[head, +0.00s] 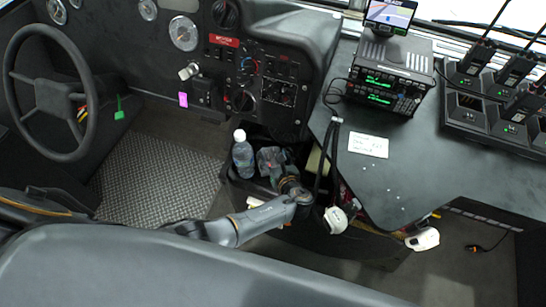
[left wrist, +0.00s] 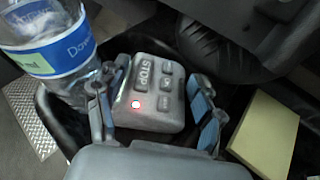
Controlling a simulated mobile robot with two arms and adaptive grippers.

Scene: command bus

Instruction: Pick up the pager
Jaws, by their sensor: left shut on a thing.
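The pager (left wrist: 155,93), a grey box with a STOP button, smaller buttons and a lit red light, sits between the two fingers of my left gripper (left wrist: 155,112) in the left wrist view. The fingers press on its two sides. In the head view my left gripper (head: 284,180) reaches into a dark bin below the dashboard, and the pager is hard to make out there. My right gripper is not in view.
A water bottle (head: 243,155) stands beside the gripper in the bin; it also shows in the left wrist view (left wrist: 55,50). A yellow block (left wrist: 264,135) lies to the right. A black side counter (head: 440,170) and seat back (head: 150,265) flank the arm.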

